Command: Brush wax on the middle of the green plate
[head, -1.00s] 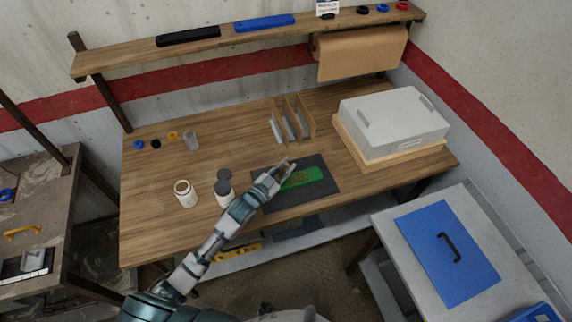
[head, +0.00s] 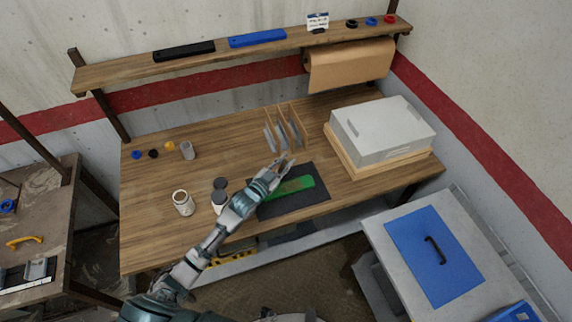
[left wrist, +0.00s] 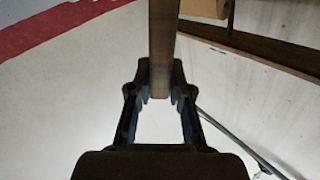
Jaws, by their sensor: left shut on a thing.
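The green plate (head: 303,184) lies on a dark mat (head: 318,203) near the front edge of the workbench. A brownish tone shows on part of it; I cannot tell if it is wax. My left gripper (head: 284,164) is over the plate's back edge. In the left wrist view my left gripper (left wrist: 160,95) is shut on a flat wooden handle (left wrist: 163,45), which looks like the brush's. The bristles are not clear in either view. An open white jar (head: 183,208) stands left of my arm. My right gripper is not in view.
A wooden rack (head: 284,128) with upright plates is behind the mat. A grey box on a wooden frame (head: 383,132) stands at the right. The bench's left middle is clear.

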